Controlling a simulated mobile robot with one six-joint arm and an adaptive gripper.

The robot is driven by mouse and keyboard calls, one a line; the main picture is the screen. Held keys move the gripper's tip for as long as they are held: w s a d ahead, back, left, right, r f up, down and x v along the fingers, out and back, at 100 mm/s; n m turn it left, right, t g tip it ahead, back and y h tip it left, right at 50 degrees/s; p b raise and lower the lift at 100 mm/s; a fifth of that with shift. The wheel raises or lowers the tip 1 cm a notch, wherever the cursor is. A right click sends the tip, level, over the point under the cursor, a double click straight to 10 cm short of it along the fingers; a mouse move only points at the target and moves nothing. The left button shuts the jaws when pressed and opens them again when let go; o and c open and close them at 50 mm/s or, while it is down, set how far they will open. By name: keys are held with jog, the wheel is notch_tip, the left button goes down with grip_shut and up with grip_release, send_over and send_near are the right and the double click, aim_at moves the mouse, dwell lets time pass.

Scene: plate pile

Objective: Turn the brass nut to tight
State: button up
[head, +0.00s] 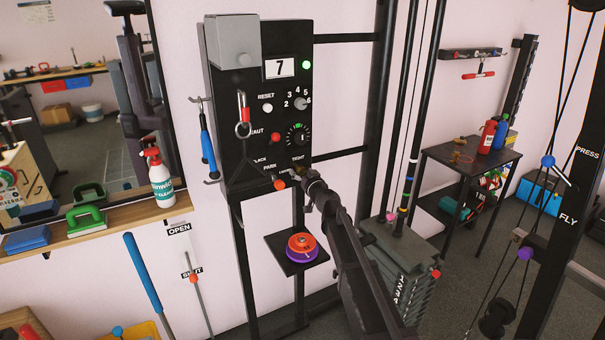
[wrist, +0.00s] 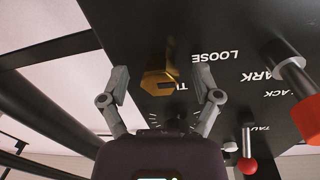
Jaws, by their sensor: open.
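In the wrist view the brass nut (wrist: 158,78) is a dull gold hexagonal piece on the black panel. The word LOOSE is to its right, and a partly covered label starting with T is close below it. My gripper (wrist: 162,76) is open, with one grey finger at each side of the nut and a visible gap to it on both sides. I cannot tell how deep the fingertips reach.
A red-tipped lever (wrist: 296,75) and a red ball knob (wrist: 247,165) stick out right of my gripper. A small shelf (head: 283,262) bearing coloured discs is below.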

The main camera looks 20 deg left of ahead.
grip_shut()
dwell(0.3)
